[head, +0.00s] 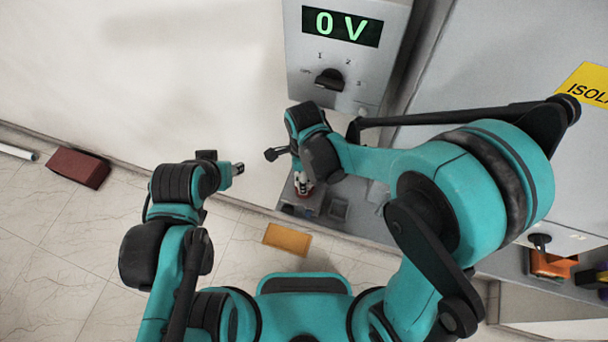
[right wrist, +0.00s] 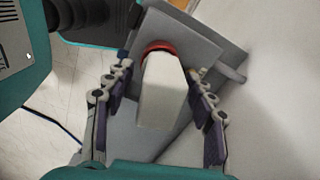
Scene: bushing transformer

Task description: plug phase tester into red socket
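A white block-shaped body (right wrist: 162,95), likely the phase tester, shows in the right wrist view with its far end at a red ring (right wrist: 160,47), likely the red socket, on a grey plate. Whether it is seated in the ring I cannot tell. My right gripper (right wrist: 162,70) is open, its fingers on either side of the white body with visible gaps. In the head view my right gripper (head: 304,183) is low by the cabinet, over a red spot (head: 303,198). My left gripper (head: 237,169) is left of it in free space; its fingers are too small to read.
A grey panel (head: 300,80) with a dark knob (head: 330,79) and a display (head: 342,27) reading 0 V stands above. A dark small box (head: 338,208) sits beside the red spot. An orange box (head: 287,239) and a dark red box (head: 78,168) lie on the floor.

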